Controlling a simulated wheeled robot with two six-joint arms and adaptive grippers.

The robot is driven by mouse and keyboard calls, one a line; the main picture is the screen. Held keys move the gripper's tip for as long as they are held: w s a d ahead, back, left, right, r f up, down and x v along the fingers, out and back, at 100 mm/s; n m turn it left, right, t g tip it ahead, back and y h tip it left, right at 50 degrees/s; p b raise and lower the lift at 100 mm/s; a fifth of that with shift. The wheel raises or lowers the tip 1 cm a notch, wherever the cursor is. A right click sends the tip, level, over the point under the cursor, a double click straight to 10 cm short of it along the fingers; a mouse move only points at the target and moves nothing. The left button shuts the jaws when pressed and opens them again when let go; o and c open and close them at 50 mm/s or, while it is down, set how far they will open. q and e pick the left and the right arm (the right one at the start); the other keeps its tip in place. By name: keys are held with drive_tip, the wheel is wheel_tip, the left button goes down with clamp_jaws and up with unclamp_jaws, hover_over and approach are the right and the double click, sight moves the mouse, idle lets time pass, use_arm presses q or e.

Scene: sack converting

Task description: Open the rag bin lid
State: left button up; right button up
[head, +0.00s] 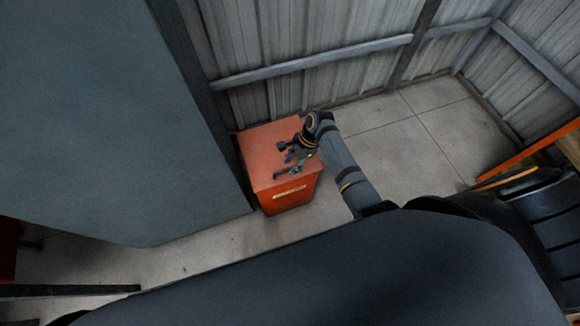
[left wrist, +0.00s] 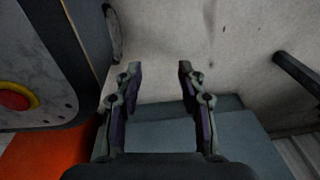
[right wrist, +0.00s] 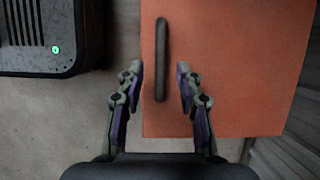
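The rag bin (head: 264,141) is an orange box on the floor with a pale label on its front, and its lid looks shut. In the right wrist view, the orange lid (right wrist: 240,70) has a dark bar handle (right wrist: 161,45). My right gripper (right wrist: 160,75) is open, and the handle shows between its two fingers without visible contact. I cannot tell how far above the handle the fingertips are. In the head view, my right gripper (head: 284,161) is over the lid and hides part of it. My left gripper (left wrist: 159,70) is open and empty, away from the bin.
A large grey panel (head: 100,120) stands close on the bin's left. A corrugated metal wall (head: 310,45) with rails is behind it. Concrete floor (head: 420,130) is clear to the right. An orange-edged structure (head: 530,150) is at the far right.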

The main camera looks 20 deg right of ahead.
drive_tip(key=shift+x, duration=0.8)
clamp_jaws()
